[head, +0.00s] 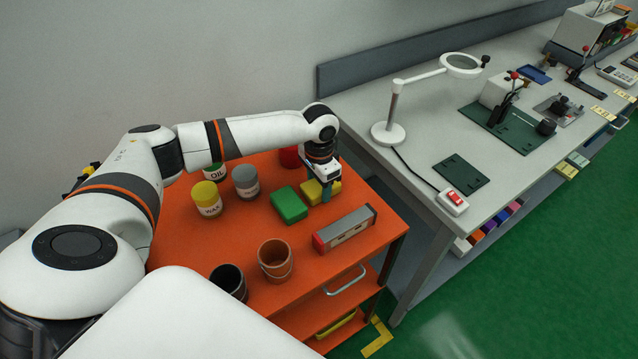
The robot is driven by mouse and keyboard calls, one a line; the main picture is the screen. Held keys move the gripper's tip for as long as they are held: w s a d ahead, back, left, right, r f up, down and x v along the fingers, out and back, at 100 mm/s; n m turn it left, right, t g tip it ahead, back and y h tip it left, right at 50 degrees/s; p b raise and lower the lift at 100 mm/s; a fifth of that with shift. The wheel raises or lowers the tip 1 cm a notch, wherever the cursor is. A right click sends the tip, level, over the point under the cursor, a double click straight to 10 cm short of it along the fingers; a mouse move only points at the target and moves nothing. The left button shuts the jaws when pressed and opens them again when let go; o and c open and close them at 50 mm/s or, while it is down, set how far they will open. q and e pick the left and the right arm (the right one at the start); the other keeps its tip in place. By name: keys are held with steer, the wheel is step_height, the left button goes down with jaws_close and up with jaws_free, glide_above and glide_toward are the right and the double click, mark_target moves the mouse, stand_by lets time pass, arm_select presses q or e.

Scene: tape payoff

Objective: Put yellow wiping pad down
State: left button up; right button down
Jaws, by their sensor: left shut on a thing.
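The yellow wiping pad (311,191) is on or just above the orange cart top (240,232), near its far right side. I cannot tell whether it touches the surface. My left gripper (326,190) points down at the pad and is shut on it. The gripper and its teal fingertip hide part of the pad's right side. A green pad (289,205) lies flat just left of and in front of the yellow one. My right gripper is not in view.
On the cart stand a wax tin (207,200), a grey tin (246,181), an oil tin (214,171), a red tin (289,156), a grey-and-red block (345,229), a brown cup (275,260) and a black cup (229,281). A grey workbench (420,130) stands to the right.

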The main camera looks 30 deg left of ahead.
arm_select(q)
steer(key=o, duration=0.8)
steer(key=shift+o, duration=0.4)
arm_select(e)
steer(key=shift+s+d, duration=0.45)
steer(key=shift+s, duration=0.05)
arm_select(q)
step_height(320, 180, up, 12)
steer(key=b, duration=0.2)
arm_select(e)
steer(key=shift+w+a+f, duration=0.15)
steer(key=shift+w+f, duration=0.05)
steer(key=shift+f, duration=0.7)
arm_select(q)
steer(key=shift+d, duration=0.1)
